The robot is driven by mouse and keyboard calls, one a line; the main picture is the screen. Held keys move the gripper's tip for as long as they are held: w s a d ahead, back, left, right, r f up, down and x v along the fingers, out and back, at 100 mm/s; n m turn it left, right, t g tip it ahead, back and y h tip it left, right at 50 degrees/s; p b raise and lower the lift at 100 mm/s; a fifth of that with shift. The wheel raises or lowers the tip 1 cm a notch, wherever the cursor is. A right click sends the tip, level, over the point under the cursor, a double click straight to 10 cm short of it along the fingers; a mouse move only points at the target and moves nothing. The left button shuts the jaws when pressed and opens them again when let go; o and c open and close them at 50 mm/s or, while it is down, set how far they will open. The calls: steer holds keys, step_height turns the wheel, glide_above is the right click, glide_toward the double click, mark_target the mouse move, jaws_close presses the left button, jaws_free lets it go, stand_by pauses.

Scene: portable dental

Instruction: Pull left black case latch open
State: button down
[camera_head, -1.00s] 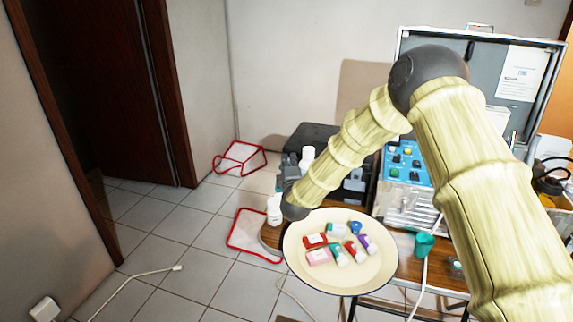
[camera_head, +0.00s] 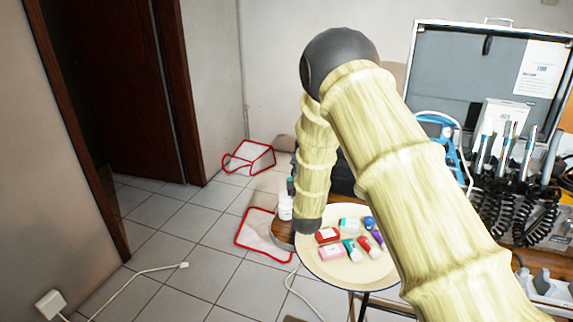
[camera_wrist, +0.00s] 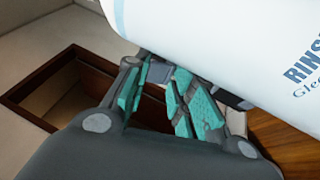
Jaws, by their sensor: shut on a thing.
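The black case (camera_head: 343,178) shows only as a dark patch between my arm links in the head view, and its latches are hidden there. In the wrist view my gripper (camera_wrist: 168,82) has teal-padded fingers, shut on a small grey piece (camera_wrist: 158,73) at their tips. I take this piece for the left latch, but most of the case is out of sight. A large white bottle (camera_wrist: 225,40) with "RINS" lettering fills the top right, very close to the fingers. My gripper is hidden in the head view.
A round cream tray (camera_head: 322,272) with several small coloured packs stands just below my arm. A white bottle (camera_head: 286,208) stands left of my forearm. An open grey case (camera_head: 440,75) and dental handpieces (camera_head: 505,150) are at right.

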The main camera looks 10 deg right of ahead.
steer(key=shift+f, duration=0.1)
steer(key=c, duration=1.3)
jaws_free()
